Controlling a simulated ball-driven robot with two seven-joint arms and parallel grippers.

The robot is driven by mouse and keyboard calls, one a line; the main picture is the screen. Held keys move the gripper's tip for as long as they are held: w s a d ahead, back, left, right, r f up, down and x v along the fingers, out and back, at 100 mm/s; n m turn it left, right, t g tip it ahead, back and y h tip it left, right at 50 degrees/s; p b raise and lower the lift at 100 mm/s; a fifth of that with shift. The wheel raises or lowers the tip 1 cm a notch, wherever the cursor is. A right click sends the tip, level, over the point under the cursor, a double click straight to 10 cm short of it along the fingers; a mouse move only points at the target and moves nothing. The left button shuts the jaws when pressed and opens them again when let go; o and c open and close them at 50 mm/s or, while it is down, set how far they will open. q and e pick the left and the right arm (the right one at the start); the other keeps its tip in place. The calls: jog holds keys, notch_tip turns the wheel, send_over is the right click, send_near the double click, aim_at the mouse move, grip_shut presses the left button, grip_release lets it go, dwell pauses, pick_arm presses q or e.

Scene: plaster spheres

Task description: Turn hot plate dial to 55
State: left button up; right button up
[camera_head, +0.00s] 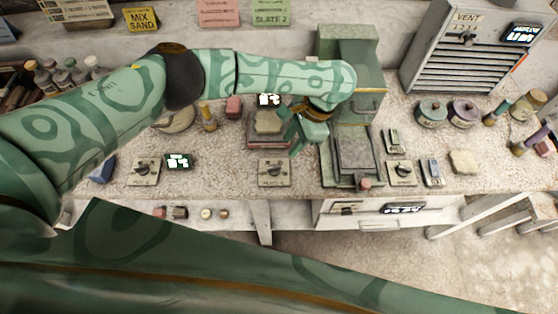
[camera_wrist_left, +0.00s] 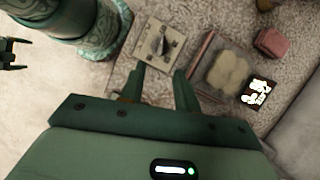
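A dial with a dark knob on a pale square plate (camera_head: 273,171) sits near the bench's front edge, in front of the hot plate (camera_head: 252,143), which bears a pale lump (camera_head: 268,122). The dial also shows in the left wrist view (camera_wrist_left: 158,46), just beyond my fingertips. A small lit display (camera_head: 269,99) stands behind the hot plate; its digits are too blurred to read. My left gripper (camera_head: 291,143) is above the bench, up and right of the dial. Its fingers (camera_wrist_left: 160,71) are parted and empty, apart from the knob. My right gripper (camera_wrist_left: 14,54) shows at the left edge, its prongs parted.
Another dial (camera_head: 145,171) with a display (camera_head: 178,161) stands to the left, and a third dial (camera_head: 402,173) to the right. A tall green apparatus (camera_head: 347,50) stands right beside my left gripper. A pink block (camera_head: 233,106) lies near the hot plate. Bench around the middle dial is clear.

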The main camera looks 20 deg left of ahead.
aim_at(276, 166)
pick_arm(q)
jog(key=b+x, duration=0.2)
jog(key=x, duration=0.8)
jog(key=shift+b, duration=0.3)
grip_shut()
